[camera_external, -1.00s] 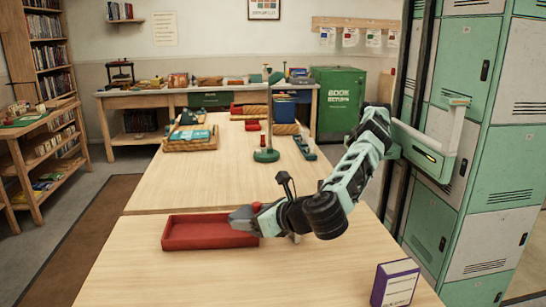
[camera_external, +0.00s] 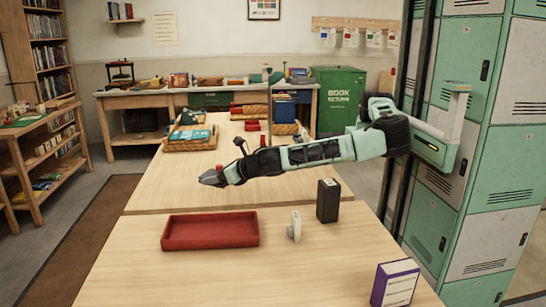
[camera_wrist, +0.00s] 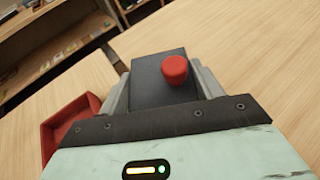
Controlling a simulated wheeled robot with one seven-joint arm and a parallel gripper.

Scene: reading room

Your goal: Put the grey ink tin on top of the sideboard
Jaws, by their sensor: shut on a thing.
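The grey ink tin (camera_wrist: 150,80) appears as a dark grey block with a red cap between the fingers of my gripper (camera_wrist: 163,85) in the wrist view. My gripper (camera_external: 206,181) is shut on it, in the air above the wooden table. In the external view only the red cap and a little grey show at the arm's end; the tin's underside is hidden. A long wooden bench with green drawers (camera_external: 211,100) stands against the back wall and may be the sideboard; I cannot tell for sure.
A red tray (camera_external: 210,246), a small pale object (camera_external: 295,228), a black box (camera_external: 328,200) and a purple-and-white box (camera_external: 395,284) are on the near table. Baskets and books (camera_external: 190,139) fill the table's far end. Green lockers (camera_external: 502,150) stand at right.

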